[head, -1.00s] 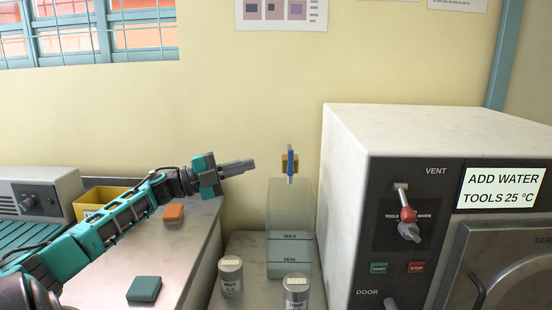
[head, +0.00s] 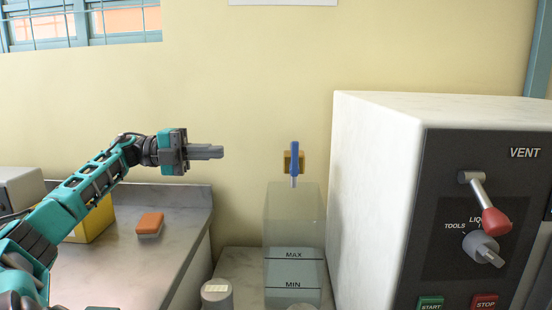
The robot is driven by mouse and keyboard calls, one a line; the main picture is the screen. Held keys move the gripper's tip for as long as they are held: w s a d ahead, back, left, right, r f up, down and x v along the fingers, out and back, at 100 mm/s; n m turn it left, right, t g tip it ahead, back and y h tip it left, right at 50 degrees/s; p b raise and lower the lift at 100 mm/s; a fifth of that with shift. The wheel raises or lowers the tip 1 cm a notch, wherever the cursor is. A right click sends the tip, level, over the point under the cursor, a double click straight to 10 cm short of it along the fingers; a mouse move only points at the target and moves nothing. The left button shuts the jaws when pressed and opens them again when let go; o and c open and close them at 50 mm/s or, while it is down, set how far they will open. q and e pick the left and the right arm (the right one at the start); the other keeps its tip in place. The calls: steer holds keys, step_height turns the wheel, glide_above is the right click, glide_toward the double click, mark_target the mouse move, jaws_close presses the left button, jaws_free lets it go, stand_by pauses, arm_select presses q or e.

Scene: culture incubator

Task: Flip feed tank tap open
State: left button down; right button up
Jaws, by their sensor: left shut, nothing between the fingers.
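The feed tank (head: 292,225) is a clear upright container with MAX and MIN lines, in the middle of the head view. My right gripper is not in view.
The incubator (head: 375,180) stands at right, with a red-tipped vent lever (head: 490,212) and a selector knob (head: 482,247). An orange block (head: 150,223) and a yellow bin (head: 95,222) sit on the left counter. A lidded jar (head: 216,292) stands left of the tank.

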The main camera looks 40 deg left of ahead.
arm_select(q)
steer(key=shift+d, duration=0.1)
steer(key=p, duration=0.2)
glide_toward(295, 157)
steer(key=w+x, duration=0.1)
steer(key=x, duration=0.4)
steer(key=shift+w+d+r, duration=0.1)
steer(key=shift+d+r, duration=0.05)
steer(key=shift+r, duration=0.15)
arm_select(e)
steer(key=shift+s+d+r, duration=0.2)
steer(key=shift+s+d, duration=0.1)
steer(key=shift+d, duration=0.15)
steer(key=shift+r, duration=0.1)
